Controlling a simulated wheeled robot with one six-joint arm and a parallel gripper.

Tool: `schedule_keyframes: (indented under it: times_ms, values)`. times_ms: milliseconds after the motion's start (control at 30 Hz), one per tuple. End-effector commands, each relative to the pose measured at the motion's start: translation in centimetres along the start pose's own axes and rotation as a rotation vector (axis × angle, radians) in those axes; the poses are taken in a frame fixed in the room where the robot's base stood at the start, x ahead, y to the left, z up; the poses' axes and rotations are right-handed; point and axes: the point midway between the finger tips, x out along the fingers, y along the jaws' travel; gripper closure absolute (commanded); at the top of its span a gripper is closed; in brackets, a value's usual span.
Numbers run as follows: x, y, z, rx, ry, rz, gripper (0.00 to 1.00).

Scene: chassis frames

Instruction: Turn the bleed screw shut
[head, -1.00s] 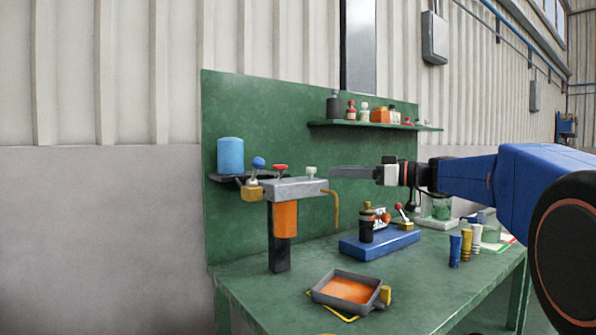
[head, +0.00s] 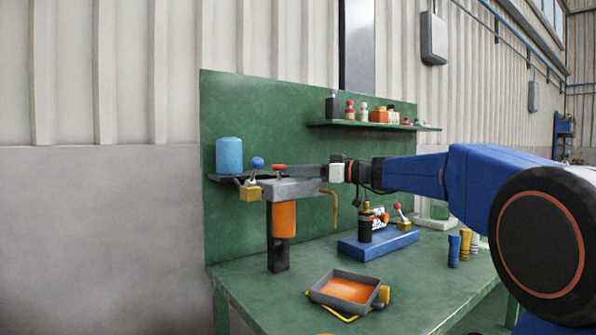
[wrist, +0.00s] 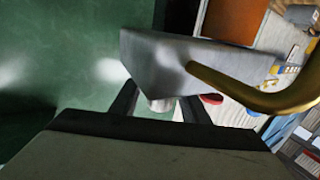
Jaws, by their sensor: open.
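The bleed screw (wrist: 160,105) is a small pale knob at the edge of the grey metal block in the wrist view. It lies between the two dark fingers of my gripper (wrist: 158,98); I cannot tell whether they touch it. In the head view my gripper (head: 308,170) reaches in from the right over the top of the grey block (head: 290,188) and hides the screw. The jaws are open. A red lever (head: 280,167) stands on the block just left of the fingers.
A brass bent tube (head: 334,208) hangs from the block's right end. An orange bowl (head: 285,219) hangs below the block. A blue-knobbed lever (head: 257,163) is at left. A tray with orange liquid (head: 326,283) and a blue base (head: 350,245) stand on the green bench.

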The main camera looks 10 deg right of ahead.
Motion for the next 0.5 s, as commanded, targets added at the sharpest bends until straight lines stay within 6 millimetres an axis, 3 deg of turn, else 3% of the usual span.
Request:
schedule_keyframes:
  times_ms: [333,500]
  values:
    - [0.35,-0.02,-0.03,0.000,0.000,0.000,0.58]
    - [0.34,-0.02,-0.03,0.000,0.000,0.000,0.97]
